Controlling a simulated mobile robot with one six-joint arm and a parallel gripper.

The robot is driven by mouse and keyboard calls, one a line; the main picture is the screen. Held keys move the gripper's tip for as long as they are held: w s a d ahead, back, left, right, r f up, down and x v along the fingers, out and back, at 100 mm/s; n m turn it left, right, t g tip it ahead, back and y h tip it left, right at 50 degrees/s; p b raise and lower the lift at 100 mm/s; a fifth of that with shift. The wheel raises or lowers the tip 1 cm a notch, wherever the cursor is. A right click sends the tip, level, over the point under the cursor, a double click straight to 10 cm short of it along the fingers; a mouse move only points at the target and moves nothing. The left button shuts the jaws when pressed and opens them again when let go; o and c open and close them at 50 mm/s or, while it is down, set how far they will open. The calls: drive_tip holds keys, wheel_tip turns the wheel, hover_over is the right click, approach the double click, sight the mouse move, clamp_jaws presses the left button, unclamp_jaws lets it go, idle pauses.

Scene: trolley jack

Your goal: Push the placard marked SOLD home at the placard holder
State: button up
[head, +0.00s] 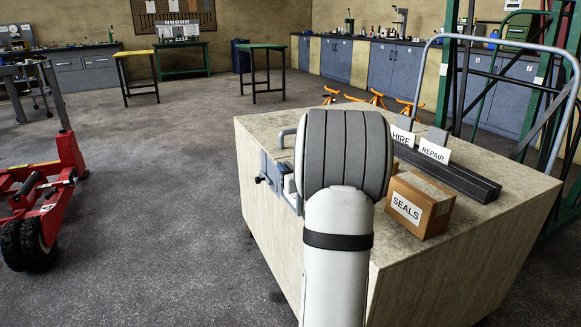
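The placard holder (476,183) is a long dark rail on the bench top at the right. White placards marked HIRE (401,138) and REPAIR (434,151) stand at it. Its left part is hidden behind my arm. No placard marked SOLD shows; it may be hidden behind my arm or out of view. My grey and white arm rises through the middle of the head view. My gripper does not show, so I cannot tell whether it is open or holds anything.
A cardboard box marked SEALS (419,205) sits on the pale bench (459,240), in front of the holder. A blue vise-like fitting (272,178) is on the bench's left edge. A blue tubular frame (556,110) stands behind right. A red trolley jack (40,205) is left; floor between is clear.

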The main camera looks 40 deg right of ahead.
drive_tip(key=p+v, duration=0.1)
drive_tip(key=v, duration=0.6)
drive_tip(key=shift+s+p, duration=0.3)
drive_tip(key=shift+p, duration=0.1)
drive_tip(key=shift+a+r, duration=0.1)
drive_tip(key=a+r+g+p, duration=0.6)
drive_tip(key=a+r+p, duration=0.7)
drive_tip(key=r+p, duration=0.15)
drive_tip(key=s+a+r+n+g+y+p, duration=0.1)
drive_tip(key=s+a+r+g+y+p, duration=0.1)
drive_tip(key=s+a+r+g+p, duration=0.2)
drive_tip(key=s+a+r+n+g+y+p, duration=0.1)
drive_tip(key=s+a+r+g+p, duration=0.4)
drive_tip(key=s+a+p, duration=0.8)
drive_tip(key=s+a+r+y, duration=0.1)
drive_tip(key=s+a+r, duration=0.2)
drive_tip(key=a, duration=0.1)
drive_tip(key=shift+a+n, duration=0.15)
drive_tip(key=shift+n, duration=0.15)
